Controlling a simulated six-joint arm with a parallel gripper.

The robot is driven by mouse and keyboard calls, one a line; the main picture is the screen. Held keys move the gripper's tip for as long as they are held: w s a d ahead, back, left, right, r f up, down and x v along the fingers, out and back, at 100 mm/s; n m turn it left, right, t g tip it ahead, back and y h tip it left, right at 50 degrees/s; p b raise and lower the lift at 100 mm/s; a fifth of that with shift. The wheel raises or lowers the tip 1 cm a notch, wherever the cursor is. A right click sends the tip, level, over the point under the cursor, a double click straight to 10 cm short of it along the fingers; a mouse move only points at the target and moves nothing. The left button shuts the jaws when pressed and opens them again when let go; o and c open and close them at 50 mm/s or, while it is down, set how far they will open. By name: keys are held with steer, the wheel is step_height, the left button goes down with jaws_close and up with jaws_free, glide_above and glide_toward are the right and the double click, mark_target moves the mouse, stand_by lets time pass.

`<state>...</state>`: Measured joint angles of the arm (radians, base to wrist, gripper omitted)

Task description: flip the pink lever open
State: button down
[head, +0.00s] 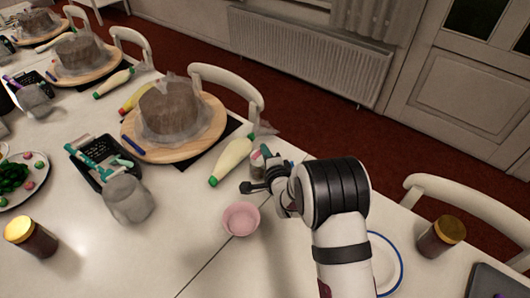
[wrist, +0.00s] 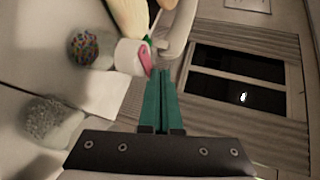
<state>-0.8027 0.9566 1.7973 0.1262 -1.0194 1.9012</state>
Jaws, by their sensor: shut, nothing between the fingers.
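In the wrist view, a white rounded container with a pink part (wrist: 146,58), which looks like the pink lever, is just left of the fingertips. Whether the lever is up or down is unclear. My gripper (wrist: 162,72) has its green fingers together, with nothing between them. The tips appear close to the pink part, but I cannot tell if they touch it. In the head view, my arm reaches over the table near the far edge, and a small jar-like container (head: 257,165) shows beside my gripper, partly hidden by it.
A pink bowl (head: 241,219) stands in front of my gripper. A piping bag (head: 232,160) lies to the left, near a wooden turntable (head: 207,133) with a wrapped cake. A blue-rimmed plate (head: 398,263) is right of my arm. A sprinkle-filled jar (wrist: 91,45) shows in the wrist view.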

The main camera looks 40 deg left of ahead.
mark_target(258, 151)
steer(key=shift+w+a+n+g+y, duration=0.15)
steer(key=shift+n+g+y, duration=0.25)
steer(key=shift+n+g, duration=0.2)
steer(key=n+g, duration=0.1)
steer(key=n+g+y, duration=0.1)
steer(key=n+g, duration=0.1)
steer(key=shift+w+a+g+y, duration=0.3)
steer(key=shift+a, duration=1.25)
stand_by(1.2)
steer(key=shift+s+d, duration=0.45)
steer(key=shift+s, duration=0.2)
steer(key=shift+d, duration=0.1)
steer(key=w+d+r, duration=0.3)
steer(key=d, duration=1)
steer(key=shift+w, duration=0.2)
